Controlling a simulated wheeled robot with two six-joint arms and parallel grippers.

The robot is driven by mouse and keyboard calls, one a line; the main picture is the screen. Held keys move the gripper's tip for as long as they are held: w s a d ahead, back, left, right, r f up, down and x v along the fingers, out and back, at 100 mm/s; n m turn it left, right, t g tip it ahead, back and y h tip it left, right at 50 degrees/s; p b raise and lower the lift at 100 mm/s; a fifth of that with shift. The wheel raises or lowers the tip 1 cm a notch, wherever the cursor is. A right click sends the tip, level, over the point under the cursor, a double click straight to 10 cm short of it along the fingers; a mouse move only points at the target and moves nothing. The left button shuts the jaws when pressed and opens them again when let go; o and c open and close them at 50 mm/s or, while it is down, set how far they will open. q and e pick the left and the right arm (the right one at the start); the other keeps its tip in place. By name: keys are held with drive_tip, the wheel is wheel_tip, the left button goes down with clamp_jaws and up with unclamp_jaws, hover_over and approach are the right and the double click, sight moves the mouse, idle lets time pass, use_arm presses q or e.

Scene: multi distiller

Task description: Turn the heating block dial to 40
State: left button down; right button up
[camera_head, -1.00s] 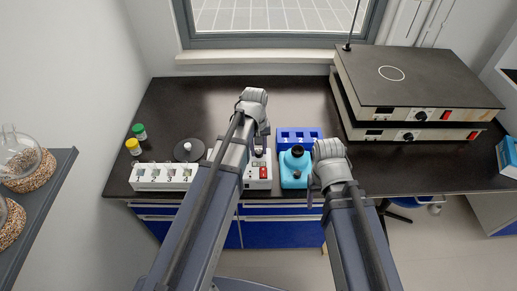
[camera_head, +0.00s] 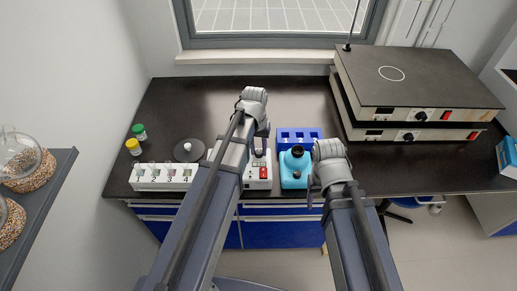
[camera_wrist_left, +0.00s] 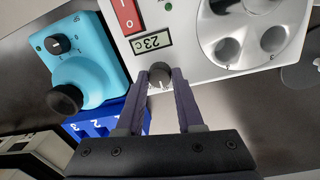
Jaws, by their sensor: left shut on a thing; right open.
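The white heating block (camera_head: 258,183) stands near the table's front edge, partly hidden by my left arm. In the left wrist view, the heating block (camera_wrist_left: 205,60) shows a red switch, a display that seems to read 23c, and a round well plate. Its dark dial (camera_wrist_left: 159,74) sits beside the display. My left gripper (camera_wrist_left: 162,80) is shut on the dial, one finger on each side. In the head view the left gripper (camera_head: 260,150) is over the block and its fingertips are hard to make out. My right gripper (camera_head: 313,190) is open beside the turquoise device.
A turquoise device (camera_head: 294,180) stands right of the block, with a blue rack (camera_head: 288,133) behind it. A white numbered station (camera_head: 160,184) is at left, with a round black-based item (camera_head: 188,156) behind it. Stacked hot plates (camera_head: 420,85) fill the right. The back left is clear.

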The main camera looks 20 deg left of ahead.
sight(258, 151)
use_arm(q)
drive_tip(key=c, duration=0.5)
unclamp_jaws()
drive_tip(key=shift+c, duration=0.2)
drive_tip(key=r+p, duration=0.8)
drive_tip(key=shift+a, duration=0.2)
drive_tip(key=shift+f, duration=0.1)
drive_tip(key=s+d+m+y, duration=0.1)
drive_tip(key=s+d+m, duration=0.3)
drive_tip(key=s+d, duration=0.7)
drive_tip(key=s, duration=0.3)
drive_tip(key=shift+s+d+m+y, duration=0.3)
drive_tip(key=shift+s+m+y, duration=0.05)
drive_tip(key=shift+m+y, duration=0.05)
